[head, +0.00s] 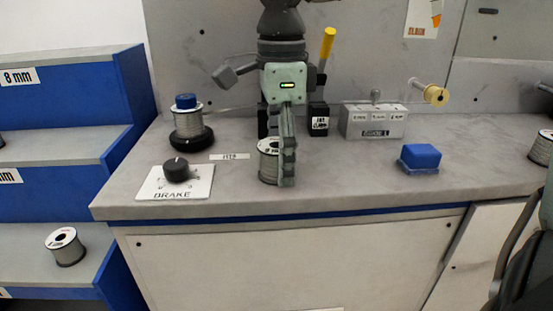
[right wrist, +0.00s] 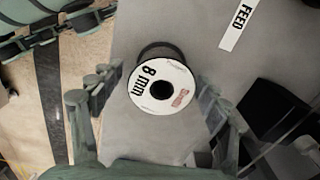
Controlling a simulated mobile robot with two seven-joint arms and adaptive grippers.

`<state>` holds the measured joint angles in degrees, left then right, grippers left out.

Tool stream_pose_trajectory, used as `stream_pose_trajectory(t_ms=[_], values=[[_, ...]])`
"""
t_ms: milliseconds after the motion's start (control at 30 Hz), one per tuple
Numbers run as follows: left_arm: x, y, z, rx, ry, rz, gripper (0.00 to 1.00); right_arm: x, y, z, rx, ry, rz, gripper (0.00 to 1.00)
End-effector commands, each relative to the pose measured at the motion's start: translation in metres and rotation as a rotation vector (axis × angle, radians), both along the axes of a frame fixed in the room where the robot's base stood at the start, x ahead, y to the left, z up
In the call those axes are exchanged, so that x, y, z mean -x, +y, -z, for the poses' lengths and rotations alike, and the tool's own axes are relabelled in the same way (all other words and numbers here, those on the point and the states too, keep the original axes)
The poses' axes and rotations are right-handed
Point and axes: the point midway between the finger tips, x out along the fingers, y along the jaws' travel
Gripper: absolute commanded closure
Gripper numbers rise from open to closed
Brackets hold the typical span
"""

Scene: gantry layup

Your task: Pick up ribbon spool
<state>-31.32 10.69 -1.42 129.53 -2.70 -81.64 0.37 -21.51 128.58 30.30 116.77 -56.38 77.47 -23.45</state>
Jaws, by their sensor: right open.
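A ribbon spool (head: 267,162) with a white face and dark centre hole stands on the grey bench, partly hidden behind my right gripper (head: 286,160) in the head view. In the right wrist view the same spool (right wrist: 178,72) shows its face, marked "8 mm". The fingers of my right gripper (right wrist: 150,105) are spread open, one on each side of the spool. Gaps show between fingers and spool, and nothing is held. My left gripper is not in view.
A dial plate (head: 200,188) and a spool on a dark stand (head: 188,122) are to the left. A grey block (head: 372,122) and a blue block (head: 420,156) are to the right. Another spool (head: 65,247) sits on the blue-edged steps. The front bench edge is clear.

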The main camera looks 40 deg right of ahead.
Motion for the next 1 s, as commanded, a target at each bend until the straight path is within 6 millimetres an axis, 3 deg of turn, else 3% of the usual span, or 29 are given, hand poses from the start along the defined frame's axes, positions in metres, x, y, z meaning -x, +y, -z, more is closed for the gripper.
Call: stream_pose_trajectory(t_ms=[267, 733, 1000], values=[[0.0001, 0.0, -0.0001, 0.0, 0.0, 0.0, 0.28, -0.0002, 0.0, 0.0029, 0.0, -0.001, 0.001, 0.27], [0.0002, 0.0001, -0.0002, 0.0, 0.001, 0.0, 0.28, -0.0002, 0.0, 0.0025, 0.0, -0.001, 0.0, 0.85], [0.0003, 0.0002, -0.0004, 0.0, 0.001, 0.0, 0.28, -0.0006, 0.0, 0.0008, 0.0, -0.002, 0.0, 0.86]])
